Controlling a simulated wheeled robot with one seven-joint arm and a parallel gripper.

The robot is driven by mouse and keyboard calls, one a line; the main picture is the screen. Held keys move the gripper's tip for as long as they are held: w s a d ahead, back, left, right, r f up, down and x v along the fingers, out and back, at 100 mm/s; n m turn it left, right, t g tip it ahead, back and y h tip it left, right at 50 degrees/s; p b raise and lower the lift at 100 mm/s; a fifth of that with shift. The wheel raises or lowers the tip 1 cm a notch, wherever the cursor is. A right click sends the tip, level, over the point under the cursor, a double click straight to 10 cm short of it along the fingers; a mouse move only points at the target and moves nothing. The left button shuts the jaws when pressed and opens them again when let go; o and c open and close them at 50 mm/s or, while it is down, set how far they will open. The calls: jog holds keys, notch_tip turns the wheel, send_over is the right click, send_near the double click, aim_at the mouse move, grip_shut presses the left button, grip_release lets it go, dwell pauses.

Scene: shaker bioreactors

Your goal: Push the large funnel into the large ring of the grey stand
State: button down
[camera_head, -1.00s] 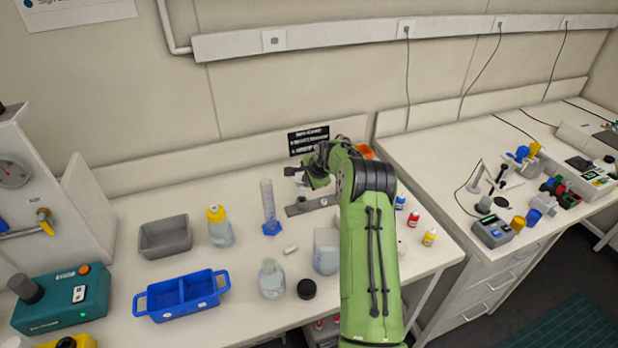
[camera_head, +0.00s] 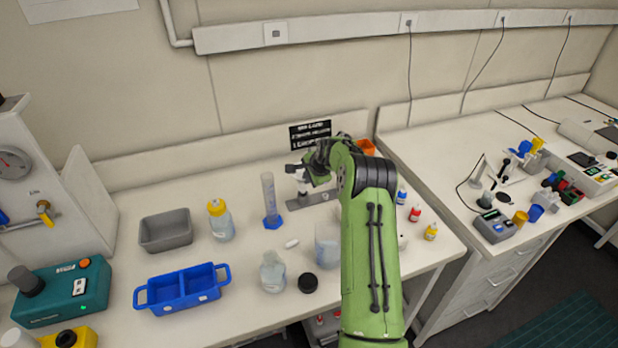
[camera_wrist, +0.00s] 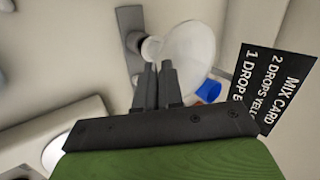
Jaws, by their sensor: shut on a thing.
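My gripper (camera_wrist: 160,78) is shut, with its two dark fingertips close together at a large translucent white funnel (camera_wrist: 192,45). The funnel's wide round mouth is toward the right in the wrist view, and the fingers partly cover its narrower end. The grey stand (camera_wrist: 129,20) shows as a flat grey bar just beyond. In the head view my gripper (camera_head: 302,171) is above the grey stand's base (camera_head: 318,198), with a small whitish part (camera_head: 303,187) under it. I cannot tell whether the funnel is inside the large ring; the ring itself is not clear.
A black mix card (camera_head: 310,134) stands against the wall behind the gripper. A measuring cylinder (camera_head: 270,198) is to the left, and a beaker (camera_head: 327,245) is in front. An orange container (camera_head: 367,147) is behind my arm. Small bottles (camera_head: 414,214) stand to the right.

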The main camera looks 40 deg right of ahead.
jog(key=shift+f+b, duration=1.35)
dwell(1.4)
jog(key=c, duration=1.2)
grip_release()
jog(key=shift+r, duration=0.15)
jog(key=v, duration=1.5)
jog(key=shift+s+r+b, duration=0.2)
jog(key=shift+s+b, duration=0.05)
jog(key=shift+b, duration=0.15)
